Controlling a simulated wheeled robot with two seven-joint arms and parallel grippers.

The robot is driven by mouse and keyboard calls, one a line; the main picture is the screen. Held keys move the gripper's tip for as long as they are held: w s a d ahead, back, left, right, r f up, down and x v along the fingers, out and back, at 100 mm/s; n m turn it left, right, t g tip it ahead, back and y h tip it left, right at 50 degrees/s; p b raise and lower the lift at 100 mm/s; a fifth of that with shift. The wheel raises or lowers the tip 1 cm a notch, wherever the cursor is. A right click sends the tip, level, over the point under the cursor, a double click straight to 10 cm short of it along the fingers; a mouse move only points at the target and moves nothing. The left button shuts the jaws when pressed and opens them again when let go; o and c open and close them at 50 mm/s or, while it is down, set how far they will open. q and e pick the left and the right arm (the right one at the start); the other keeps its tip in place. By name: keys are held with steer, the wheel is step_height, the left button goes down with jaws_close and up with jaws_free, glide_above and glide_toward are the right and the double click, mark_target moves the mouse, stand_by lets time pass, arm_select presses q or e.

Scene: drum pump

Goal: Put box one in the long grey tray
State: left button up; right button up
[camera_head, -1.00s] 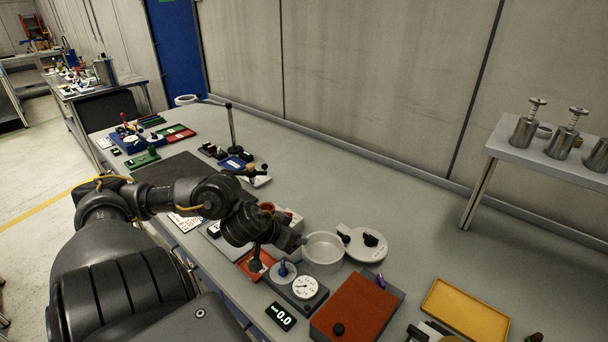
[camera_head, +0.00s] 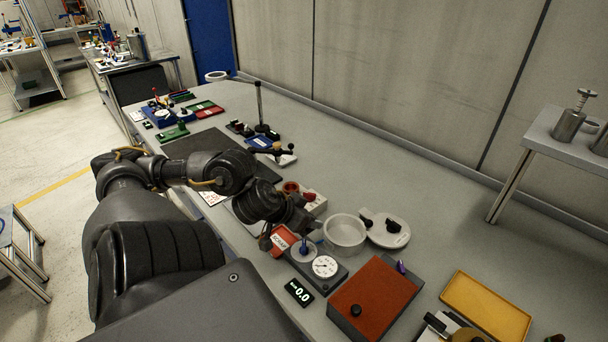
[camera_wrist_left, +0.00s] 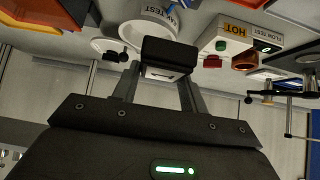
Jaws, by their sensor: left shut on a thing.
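My left gripper (camera_head: 302,217) reaches in from the left and hangs over the bench, near the white round dish (camera_head: 345,232). In the left wrist view the gripper (camera_wrist_left: 163,82) is shut on a small dark block (camera_wrist_left: 169,52) with a pale lower face, held between its fingers. I cannot read a number on the block, so I cannot tell whether it is box one. In the head view the block is not clearly made out. I cannot pick out a long grey tray for certain in either view. My right gripper is not in view.
A dial gauge (camera_head: 325,266), a red-topped box (camera_head: 374,298) and a yellow tray (camera_head: 486,306) stand nearby. A red SCRAP tray (camera_head: 283,240) lies under the arm. A thin black post (camera_head: 260,105) rises farther back. Bare bench lies right of the white lid (camera_head: 386,230).

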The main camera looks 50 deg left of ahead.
arm_select(q)
steer(key=w+d+r+m+g+h, duration=0.1)
steer(key=w+d+m+h, duration=0.1)
steer(key=d+m, duration=0.2)
steer(key=w+d+r+m+g+h, duration=0.1)
steer(key=w+d+m+h, duration=0.1)
steer(key=d, duration=0.9)
steer(key=w+d+r+m+g+h, duration=0.1)
steer(key=w+d+m+h, duration=0.1)
steer(key=d+m+h, duration=0.2)
steer(key=d+m, duration=0.2)
steer(key=d, duration=0.1)
steer(key=shift+w+d+r+g, duration=0.15)
steer(key=shift+w+d+g, duration=0.2)
steer(key=shift+g, duration=0.05)
steer(key=shift+d, duration=0.1)
